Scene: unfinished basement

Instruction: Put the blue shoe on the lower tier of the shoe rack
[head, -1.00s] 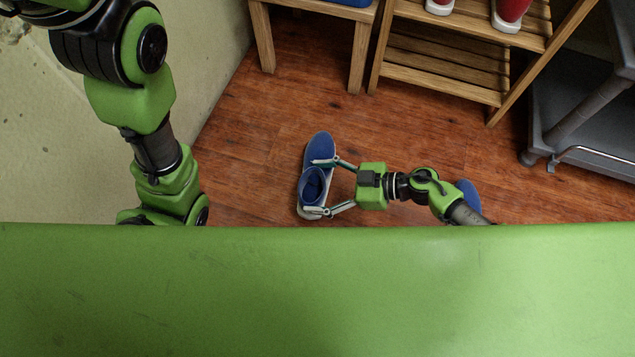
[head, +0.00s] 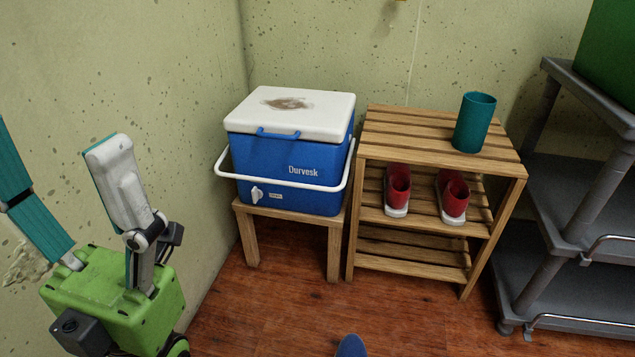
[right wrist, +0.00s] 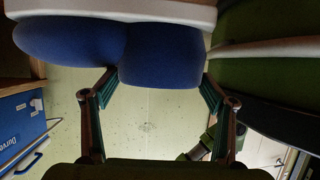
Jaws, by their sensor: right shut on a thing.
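The blue shoe (right wrist: 160,58), with a white sole, fills the top of the right wrist view. My right gripper (right wrist: 158,84) is shut on it, with a finger at each side. In the head view only a blue shoe toe (head: 351,346) shows at the bottom edge; the right gripper is out of that view. The wooden shoe rack (head: 482,238) stands against the back wall. Its lower tier (head: 412,256) is bare. A pair of red shoes (head: 398,186) (head: 455,196) stands on the tier above. My left gripper (head: 58,150) is open and empty at the left.
A blue cooler (head: 285,170) with a white lid sits on a small wooden table (head: 250,235) left of the rack. A teal cup (head: 475,122) stands on the rack's top. A grey shelf cart (head: 560,275) is close on the right. Floor before the rack is clear.

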